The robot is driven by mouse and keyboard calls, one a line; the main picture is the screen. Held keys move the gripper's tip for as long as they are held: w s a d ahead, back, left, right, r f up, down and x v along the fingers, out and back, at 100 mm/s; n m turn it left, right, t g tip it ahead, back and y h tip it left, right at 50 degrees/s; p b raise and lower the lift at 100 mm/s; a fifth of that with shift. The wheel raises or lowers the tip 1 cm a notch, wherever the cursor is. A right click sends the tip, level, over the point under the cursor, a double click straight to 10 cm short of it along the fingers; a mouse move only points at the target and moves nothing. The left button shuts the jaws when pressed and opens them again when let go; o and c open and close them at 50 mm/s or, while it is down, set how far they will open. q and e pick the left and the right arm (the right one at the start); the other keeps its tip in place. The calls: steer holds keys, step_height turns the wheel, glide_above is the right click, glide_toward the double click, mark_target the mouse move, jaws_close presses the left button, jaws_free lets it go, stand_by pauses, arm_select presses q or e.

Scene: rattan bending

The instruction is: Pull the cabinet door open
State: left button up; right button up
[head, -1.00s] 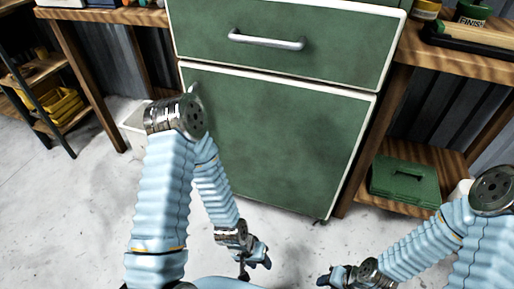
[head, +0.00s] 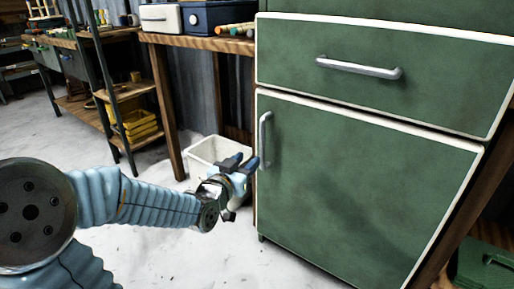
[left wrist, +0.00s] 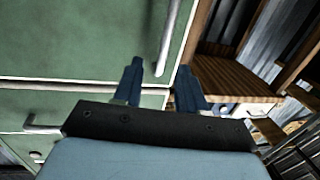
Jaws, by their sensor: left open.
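The green cabinet door (head: 350,195) with a white edge is shut, below a shut drawer (head: 380,80). Its upright metal handle (head: 265,140) is at the door's upper left. My left gripper (head: 243,167) is open and empty, just left of the handle's lower part in the head view. In the left wrist view my two blue fingers (left wrist: 160,85) are spread. The door handle (left wrist: 168,38) lies ahead, in line with the gap between them. The handle does not look gripped; whether a finger touches it I cannot tell. My right gripper is not in view.
The drawer has its own level handle (head: 358,68). A white bin (head: 208,153) stands on the floor behind my left gripper. A wooden workbench (head: 205,42) is left of the cabinet. A green toolbox (head: 482,265) is at lower right. The floor before the cabinet is clear.

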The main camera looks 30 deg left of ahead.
mark_target(262, 135)
arm_select(q)
steer(key=w, duration=0.4)
steer(key=w+a+r, duration=0.1)
steer(key=w, duration=0.3)
steer(key=w+a, duration=0.1)
steer(key=w, duration=0.4)
steer(key=shift+a+r, duration=0.2)
steer(key=shift+r, duration=0.1)
jaws_close()
